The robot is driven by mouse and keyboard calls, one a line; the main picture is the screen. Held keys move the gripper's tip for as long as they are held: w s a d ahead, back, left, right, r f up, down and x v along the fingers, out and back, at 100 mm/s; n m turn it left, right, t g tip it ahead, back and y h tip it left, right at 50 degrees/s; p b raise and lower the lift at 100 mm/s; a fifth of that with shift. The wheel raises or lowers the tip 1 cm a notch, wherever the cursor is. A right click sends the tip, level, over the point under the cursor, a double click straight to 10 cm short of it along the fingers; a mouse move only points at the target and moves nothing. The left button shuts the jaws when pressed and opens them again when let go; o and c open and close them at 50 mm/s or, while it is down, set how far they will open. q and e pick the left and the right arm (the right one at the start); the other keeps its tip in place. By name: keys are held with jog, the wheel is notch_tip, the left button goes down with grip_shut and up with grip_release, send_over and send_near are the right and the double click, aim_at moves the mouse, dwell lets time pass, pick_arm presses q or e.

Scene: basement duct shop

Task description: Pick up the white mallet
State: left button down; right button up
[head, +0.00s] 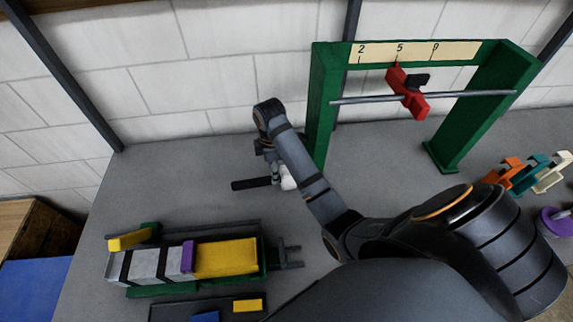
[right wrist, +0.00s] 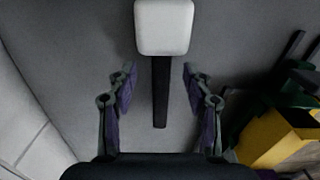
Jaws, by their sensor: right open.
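The white mallet lies on the grey bench. Its white head (head: 289,178) and black handle (head: 250,184) show in the head view, partly covered by my right gripper (head: 269,165). In the right wrist view the mallet's white head (right wrist: 163,27) is at the top. Its dark handle (right wrist: 160,95) runs down between the two fingers of my right gripper (right wrist: 158,76). The fingers are open, with a gap on each side of the handle. I cannot tell how high the fingers are above the bench. My left gripper is not in view.
A green frame (head: 318,105) with a rod and red slider (head: 408,92) stands right of the mallet. A green fixture with a yellow block (head: 226,258) is at front left. Coloured hooks (head: 530,173) are at far right. Bare bench (head: 180,180) lies left of the mallet.

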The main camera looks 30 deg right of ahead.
aim_at(264, 181)
jog(key=shift+f, duration=0.25)
jog(key=f+b, duration=0.5)
jog(key=shift+a, duration=0.25)
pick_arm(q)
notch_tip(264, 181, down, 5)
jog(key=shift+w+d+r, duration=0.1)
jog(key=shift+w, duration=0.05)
pick_arm(e)
jog(key=shift+r, duration=0.2)
jog(key=c, duration=0.3)
grip_shut()
